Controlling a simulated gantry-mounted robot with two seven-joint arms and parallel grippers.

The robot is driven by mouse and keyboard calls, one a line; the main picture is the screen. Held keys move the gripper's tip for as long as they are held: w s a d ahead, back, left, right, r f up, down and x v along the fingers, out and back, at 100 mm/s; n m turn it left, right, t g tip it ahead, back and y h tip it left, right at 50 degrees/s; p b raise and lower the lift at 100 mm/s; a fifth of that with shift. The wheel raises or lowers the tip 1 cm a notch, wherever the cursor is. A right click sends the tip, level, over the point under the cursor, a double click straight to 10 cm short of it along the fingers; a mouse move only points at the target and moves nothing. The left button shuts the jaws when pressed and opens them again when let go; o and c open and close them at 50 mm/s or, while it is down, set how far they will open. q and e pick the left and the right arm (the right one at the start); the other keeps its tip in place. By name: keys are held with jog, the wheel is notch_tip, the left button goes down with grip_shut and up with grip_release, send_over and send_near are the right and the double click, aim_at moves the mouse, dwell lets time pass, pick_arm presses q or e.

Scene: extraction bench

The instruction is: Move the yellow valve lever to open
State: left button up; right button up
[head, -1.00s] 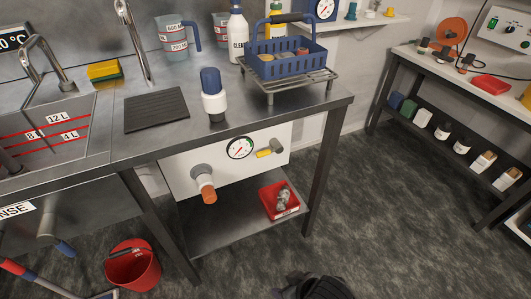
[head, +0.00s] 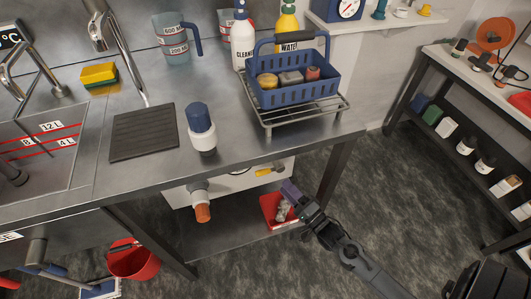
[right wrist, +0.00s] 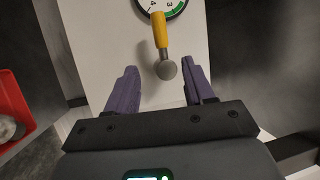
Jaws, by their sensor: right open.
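The yellow valve lever (head: 264,172) is on the white panel under the bench. In the head view the bench edge partly covers the panel. In the right wrist view the yellow lever (right wrist: 160,32) runs from its grey round hub (right wrist: 166,69) to the gauge (right wrist: 160,6), its yellow end overlapping the gauge rim. My right gripper (head: 291,190) is just right of the lever in the head view. In the right wrist view its purple fingers (right wrist: 162,72) are apart, one on each side of the hub, with nothing held. My left gripper is out of view.
An orange-tipped pipe (head: 202,212) sticks out of the panel's left part. A red tray (head: 268,207) with metal parts sits on the lower shelf below my gripper. A blue-capped bottle (head: 202,143) and a blue basket (head: 288,92) on a rack stand on the bench above.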

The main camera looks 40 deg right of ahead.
aim_at(266, 174)
jog(key=w+b, duration=0.1)
jog(key=w, duration=0.2)
jog(key=w+a+r+b, duration=0.1)
jog(key=w, duration=0.2)
jog(key=w+a+b, duration=0.1)
jog(key=w+b, duration=0.1)
jog(key=w, duration=0.1)
jog(key=shift+a+r, duration=0.1)
jog(key=shift+r, duration=0.25)
jog(key=shift+w+a, duration=0.15)
jog(key=shift+w, duration=0.2)
jog(key=shift+w+d+r, duration=0.2)
jog(key=shift+d, duration=0.05)
jog(key=shift+s+a, duration=0.1)
jog(key=shift+a, duration=0.05)
jog(key=c, duration=0.5)
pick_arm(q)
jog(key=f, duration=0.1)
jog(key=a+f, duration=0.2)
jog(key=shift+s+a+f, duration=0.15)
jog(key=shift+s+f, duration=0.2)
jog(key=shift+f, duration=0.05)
pick_arm(e)
grip_shut()
